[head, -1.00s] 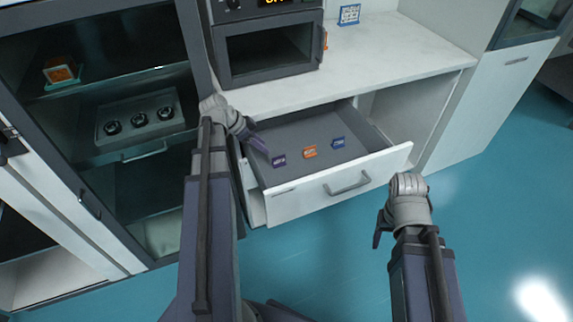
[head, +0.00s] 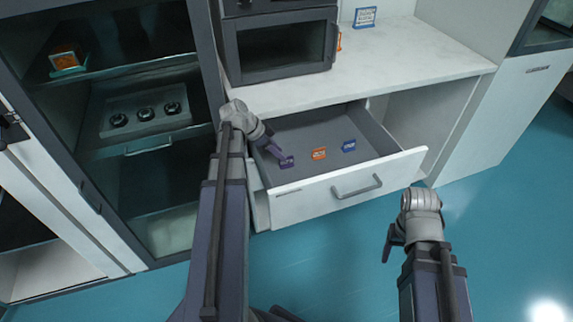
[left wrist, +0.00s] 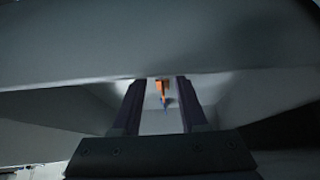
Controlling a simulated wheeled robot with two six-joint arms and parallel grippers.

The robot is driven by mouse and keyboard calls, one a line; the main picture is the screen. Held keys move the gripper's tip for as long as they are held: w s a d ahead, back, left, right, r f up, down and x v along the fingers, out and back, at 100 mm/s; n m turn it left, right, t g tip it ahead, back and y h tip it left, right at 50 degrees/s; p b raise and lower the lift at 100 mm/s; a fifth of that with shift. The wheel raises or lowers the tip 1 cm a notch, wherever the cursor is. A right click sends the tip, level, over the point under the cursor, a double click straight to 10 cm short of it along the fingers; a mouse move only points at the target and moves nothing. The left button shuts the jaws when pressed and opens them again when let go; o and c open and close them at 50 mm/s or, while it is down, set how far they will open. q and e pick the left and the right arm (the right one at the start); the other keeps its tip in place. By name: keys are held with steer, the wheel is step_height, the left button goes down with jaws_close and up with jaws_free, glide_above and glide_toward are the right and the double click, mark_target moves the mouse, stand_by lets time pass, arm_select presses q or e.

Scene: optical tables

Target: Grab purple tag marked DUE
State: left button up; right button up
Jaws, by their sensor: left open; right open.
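The purple tag (head: 287,162) stands in the open drawer (head: 292,130), at the left of a row of three small tags. Its lettering is too small to read. My left gripper (head: 274,151) is open inside the drawer, with its fingertips close by the purple tag at its upper left. In the left wrist view the open fingers (left wrist: 161,105) frame an orange shape and a small blue shape; I cannot make out the purple tag there. My right gripper (head: 389,243) is open and empty, over the floor in front of the drawer.
An orange tag (head: 319,153) and a blue tag (head: 349,145) stand to the right in the same drawer. The drawer front (head: 345,190) and side walls enclose the space. An oven-like device (head: 283,47) stands on the white counter (head: 420,58) above. Open floor (head: 320,260) lies in front.

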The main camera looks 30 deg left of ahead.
mark_target(289, 163)
arm_select(q)
steer(key=b+x, duration=0.4)
steer(key=x, duration=0.1)
steer(key=shift+d, duration=0.1)
jaws_close()
stand_by(0.5)
